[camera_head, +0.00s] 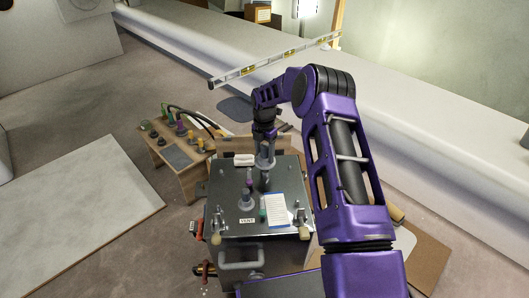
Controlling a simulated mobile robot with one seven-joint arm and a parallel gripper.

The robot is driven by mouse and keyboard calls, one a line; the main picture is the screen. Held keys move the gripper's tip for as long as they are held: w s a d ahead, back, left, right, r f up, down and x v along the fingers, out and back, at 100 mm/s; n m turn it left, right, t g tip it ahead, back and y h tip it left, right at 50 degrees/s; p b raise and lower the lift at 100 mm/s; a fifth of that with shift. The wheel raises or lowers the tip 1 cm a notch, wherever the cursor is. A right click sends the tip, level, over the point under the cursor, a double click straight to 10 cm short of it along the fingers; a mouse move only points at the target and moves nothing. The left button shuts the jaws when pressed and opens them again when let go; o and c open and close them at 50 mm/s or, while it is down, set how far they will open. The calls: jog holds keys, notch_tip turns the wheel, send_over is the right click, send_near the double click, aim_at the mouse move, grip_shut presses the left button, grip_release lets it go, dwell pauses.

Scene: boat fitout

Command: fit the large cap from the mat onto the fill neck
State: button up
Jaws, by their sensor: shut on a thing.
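My gripper (265,146) is small and dark at the end of my purple arm, above the back part of a dark metal panel (228,183). It points down and is shut on a grey rounded piece (265,160), which looks like the large cap. A short grey post (265,182) stands on the panel just below or in front of it and may be the fill neck. I cannot tell whether the two touch. A grey fitting (246,200) stands nearer the front, behind a label reading VENT. A dark grey mat (176,155) lies on the low wooden bench.
The bench (188,180) at left holds several small fittings and black hoses. A white card (278,210) and wooden-tipped clamps (217,238) are on the panel. A spirit level (270,62) lies behind my arm. Open floor is at left, beside a pale board (70,210).

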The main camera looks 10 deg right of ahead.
jog(key=b, duration=0.2)
send_over(265, 171)
notch_tip(265, 171, down, 4)
jog(key=shift+a+f, duration=0.1)
jog(key=shift+f, duration=0.05)
jog(key=shift+w+r+p, duration=0.1)
jog(key=shift+r+p, duration=0.2)
jog(key=shift+p, duration=0.1)
jog(key=shift+f+b, duration=0.15)
jog(key=shift+b, duration=0.3)
jog(key=shift+f, duration=0.1)
dwell(0.3)
jog(key=shift+f, duration=0.4)
jog(key=shift+f, duration=0.35)
jog(key=shift+f, duration=0.45)
